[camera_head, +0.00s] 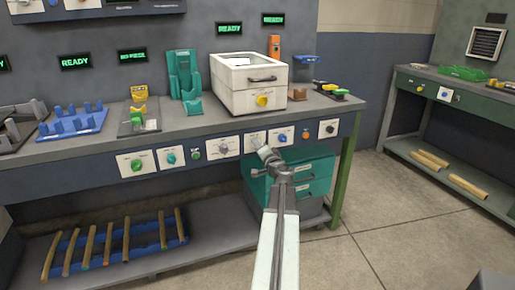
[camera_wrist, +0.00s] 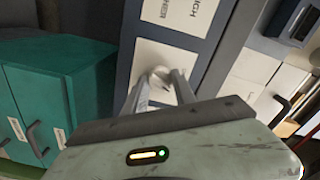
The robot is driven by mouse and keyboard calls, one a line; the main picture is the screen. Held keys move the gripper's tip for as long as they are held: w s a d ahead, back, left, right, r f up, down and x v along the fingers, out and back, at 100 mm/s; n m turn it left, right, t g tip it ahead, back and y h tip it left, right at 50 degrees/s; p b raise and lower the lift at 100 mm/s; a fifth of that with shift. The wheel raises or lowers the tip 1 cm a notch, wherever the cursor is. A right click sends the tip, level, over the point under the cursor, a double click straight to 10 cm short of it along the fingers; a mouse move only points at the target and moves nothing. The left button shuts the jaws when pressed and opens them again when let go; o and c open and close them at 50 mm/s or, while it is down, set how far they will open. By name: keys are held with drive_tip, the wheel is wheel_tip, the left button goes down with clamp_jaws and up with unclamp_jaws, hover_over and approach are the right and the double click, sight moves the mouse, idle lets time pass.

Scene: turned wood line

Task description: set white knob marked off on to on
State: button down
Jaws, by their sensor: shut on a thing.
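The white knob (camera_wrist: 158,76) sits on a pale plate (camera_wrist: 150,50) on the dark front panel in the wrist view. My gripper (camera_wrist: 160,88) is shut on this knob, one finger on each side. In the head view my gripper (camera_head: 264,152) reaches the bench's front panel and covers most of the knob. The knob's plate (camera_head: 251,137) shows only in part there. The knob's pointer and any off or on marks are too small or hidden to read.
A grey knob (camera_head: 224,149) on its plate is left of my gripper, a blue knob (camera_head: 283,137) right. A teal drawer cabinet (camera_head: 314,171) stands just below. A white box (camera_head: 238,98) with a yellow knob is on the bench above. Floor at right is clear.

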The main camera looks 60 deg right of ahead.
drive_tip(key=shift+w, duration=0.15)
drive_tip(key=c, duration=1)
unclamp_jaws()
drive_tip(key=v, duration=0.8)
drive_tip(key=shift+w, duration=0.1)
